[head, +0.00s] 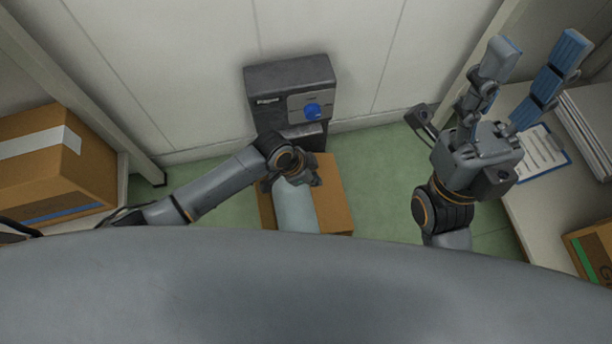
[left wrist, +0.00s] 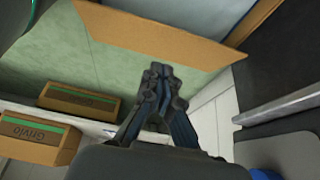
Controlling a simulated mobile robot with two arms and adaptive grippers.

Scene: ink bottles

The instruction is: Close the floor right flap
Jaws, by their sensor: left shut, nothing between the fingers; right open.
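A brown cardboard box (head: 337,190) stands on the green floor below the wall machine. In the left wrist view a brown cardboard panel (left wrist: 165,35), which looks like a flap, slants across the top. My left gripper (left wrist: 160,70) is shut and empty, its tips just below the panel's lower edge in the picture; contact cannot be told. My right gripper (head: 536,48) is open and empty, raised at the right.
A dark machine with a blue knob (head: 312,110) is at the back wall behind the box. A taped carton (head: 50,165) is on the left shelf. A clipboard (head: 540,152) and a green-striped box (head: 590,255) are on the right table. Green floor is free beside the floor box.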

